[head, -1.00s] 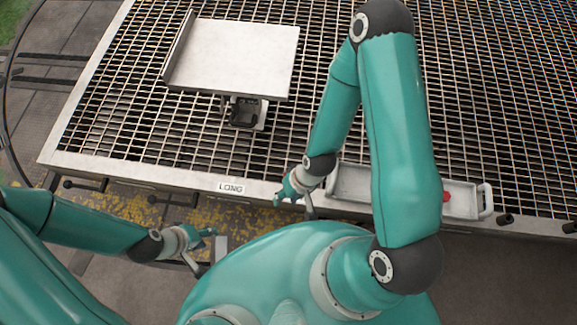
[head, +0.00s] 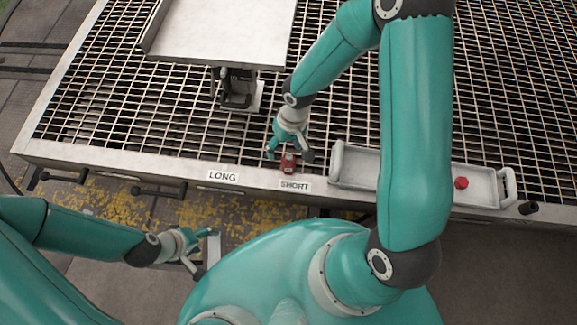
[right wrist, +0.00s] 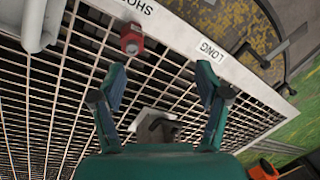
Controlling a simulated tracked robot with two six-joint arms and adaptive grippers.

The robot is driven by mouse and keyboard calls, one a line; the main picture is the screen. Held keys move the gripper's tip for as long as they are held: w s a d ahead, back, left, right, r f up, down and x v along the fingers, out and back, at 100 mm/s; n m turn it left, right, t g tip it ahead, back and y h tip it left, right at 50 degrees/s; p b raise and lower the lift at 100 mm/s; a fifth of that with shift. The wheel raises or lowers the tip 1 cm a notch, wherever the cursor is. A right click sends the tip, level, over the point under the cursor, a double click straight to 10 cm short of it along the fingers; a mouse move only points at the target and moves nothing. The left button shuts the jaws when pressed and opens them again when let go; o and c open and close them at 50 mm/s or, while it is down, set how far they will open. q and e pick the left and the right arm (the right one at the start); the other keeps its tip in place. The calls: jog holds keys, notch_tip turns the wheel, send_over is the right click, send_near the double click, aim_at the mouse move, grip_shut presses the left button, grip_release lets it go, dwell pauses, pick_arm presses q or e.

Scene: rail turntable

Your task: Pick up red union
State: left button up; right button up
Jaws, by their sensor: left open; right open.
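A small red union (head: 288,163) sits on the grating's near edge, just behind the "SHORT" label (head: 295,186). In the right wrist view the union (right wrist: 131,42) lies beyond my fingertips, up and to the left. My right gripper (head: 289,153) is open over the union in the head view; in the right wrist view its spread fingers (right wrist: 160,80) have nothing between their tips. Another red, round piece (head: 461,183) lies in the grey tray (head: 355,172); I cannot tell what it is. My left gripper (head: 205,248) is open and low at the left, away from the union.
The "LONG" label (head: 223,176) is left of "SHORT" on the table's front rim. A pale plate (head: 215,35) stands at the back left, with a dark fitting (head: 237,90) in front of it. The grating (head: 130,115) around them is mostly clear.

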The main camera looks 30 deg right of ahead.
jog(key=w+d+h+b, duration=0.2)
jog(key=w+d, duration=0.1)
jog(key=d, duration=0.1)
jog(key=b, duration=0.3)
send_near(289, 161)
jog(key=f, duration=0.2)
jog(key=d+f, duration=0.1)
jog(key=f, duration=0.3)
jog(key=shift+w+d, duration=0.15)
jog(key=shift+w, duration=0.25)
jog(key=f, duration=0.1)
jog(key=f+b, duration=0.1)
jog(key=f, duration=0.1)
jog(key=a+f+b, duration=0.1)
jog(key=f, duration=0.1)
jog(key=shift+s, duration=0.15)
jog(key=shift+f, duration=0.5)
pick_arm(q)
notch_tip(289, 161, down, 9)
jog(key=shift+r, duration=0.15)
pick_arm(e)
grip_shut()
